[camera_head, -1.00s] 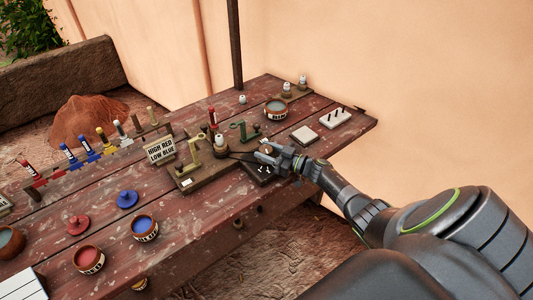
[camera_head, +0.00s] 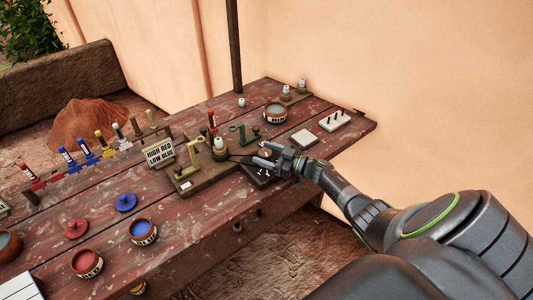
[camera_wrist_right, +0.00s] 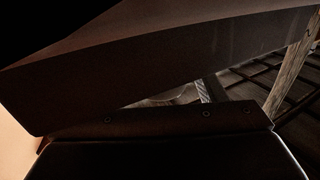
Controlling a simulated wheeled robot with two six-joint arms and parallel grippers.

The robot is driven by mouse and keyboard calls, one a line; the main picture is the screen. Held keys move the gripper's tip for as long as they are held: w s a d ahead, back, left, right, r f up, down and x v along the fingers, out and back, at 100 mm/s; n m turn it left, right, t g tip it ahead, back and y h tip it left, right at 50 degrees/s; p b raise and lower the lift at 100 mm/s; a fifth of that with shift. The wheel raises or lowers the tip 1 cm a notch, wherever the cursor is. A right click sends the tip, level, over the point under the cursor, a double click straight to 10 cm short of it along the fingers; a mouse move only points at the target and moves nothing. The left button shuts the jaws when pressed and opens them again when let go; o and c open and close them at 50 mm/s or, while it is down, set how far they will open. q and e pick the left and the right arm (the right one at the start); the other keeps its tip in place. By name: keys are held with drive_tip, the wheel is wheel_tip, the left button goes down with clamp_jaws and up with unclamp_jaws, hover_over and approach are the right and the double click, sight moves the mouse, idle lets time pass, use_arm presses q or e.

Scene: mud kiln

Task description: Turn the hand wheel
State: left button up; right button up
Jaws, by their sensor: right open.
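My right gripper (camera_head: 261,154) is open at the right part of the plank table, its fingers pointing left. A small dark base (camera_head: 258,172) with pale marks lies under the fingers. A small brownish round part shows between the fingers; I cannot tell whether it is the hand wheel or whether the fingers touch it. Left of the gripper, a wooden board (camera_head: 205,178) carries a brass-coloured bracket (camera_head: 193,157) and a white-topped spindle (camera_head: 219,146). The right wrist view shows mostly a dark slab (camera_wrist_right: 150,75) and no clear wheel. My left gripper is out of view.
A sign (camera_head: 160,151) reading "HIGH RED LOW BLUE" stands left of the board. A green bracket (camera_head: 237,132), a grey-filled pot (camera_head: 275,111), a pale block (camera_head: 304,137) and a pegged white block (camera_head: 334,120) stand nearby. Red and blue pots sit at the left front.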

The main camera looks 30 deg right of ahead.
drive_tip(key=b+v, duration=0.2)
drive_tip(key=v, duration=1.5)
drive_tip(key=shift+d, duration=0.15)
drive_tip(key=shift+s, duration=0.15)
